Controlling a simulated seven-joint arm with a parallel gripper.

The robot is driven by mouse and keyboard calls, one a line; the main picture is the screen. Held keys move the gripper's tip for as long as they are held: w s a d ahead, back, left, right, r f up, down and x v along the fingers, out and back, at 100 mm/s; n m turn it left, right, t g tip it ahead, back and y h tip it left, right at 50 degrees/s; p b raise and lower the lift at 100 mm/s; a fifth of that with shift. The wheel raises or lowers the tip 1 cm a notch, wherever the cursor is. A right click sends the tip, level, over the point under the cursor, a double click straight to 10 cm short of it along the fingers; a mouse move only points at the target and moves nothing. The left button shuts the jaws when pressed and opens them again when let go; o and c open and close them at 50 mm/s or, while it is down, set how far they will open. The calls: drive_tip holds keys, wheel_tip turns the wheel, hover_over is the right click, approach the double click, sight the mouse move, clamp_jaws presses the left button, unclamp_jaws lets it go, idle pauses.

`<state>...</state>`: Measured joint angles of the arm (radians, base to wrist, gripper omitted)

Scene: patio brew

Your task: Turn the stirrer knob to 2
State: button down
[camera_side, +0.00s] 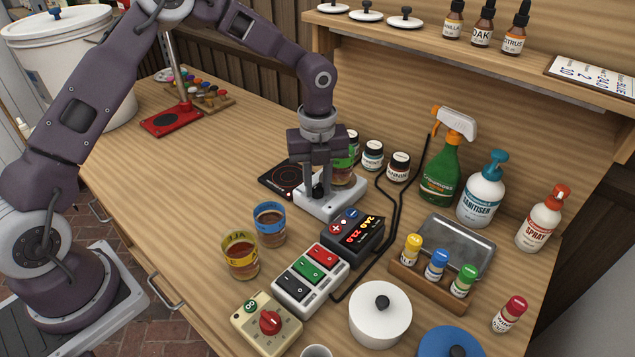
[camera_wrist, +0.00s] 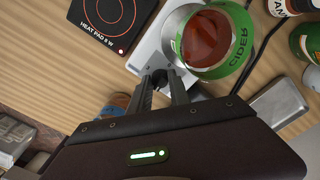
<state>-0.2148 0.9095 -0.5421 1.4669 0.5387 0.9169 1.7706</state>
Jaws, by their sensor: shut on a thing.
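The stirrer (camera_side: 345,203) is a pale box in the middle of the bench, and its body also shows in the wrist view (camera_wrist: 148,52). A small black knob (camera_wrist: 158,75) sits at its near end. My gripper (camera_side: 319,188) points down over that end, with its fingers shut on the knob; the fingertips show around it in the wrist view (camera_wrist: 163,82). A green-banded cider jar (camera_wrist: 206,40) with reddish-brown liquid stands on the stirrer. My gripper partly hides this jar in the side view. I cannot read any dial numbers or the knob's setting.
A black heat pad (camera_side: 284,179) lies beside the stirrer. Two jars, yellow-banded (camera_side: 240,256) and blue-banded (camera_side: 269,225), stand nearer. A switch box (camera_side: 311,278), a display unit (camera_side: 354,234) and a red-knob box (camera_side: 267,322) are to the front. Small bottles (camera_side: 372,156) stand behind.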

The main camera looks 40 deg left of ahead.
drive_tip(key=shift+r, duration=0.1)
idle(0.5)
drive_tip(key=c, duration=1.2)
unclamp_jaws()
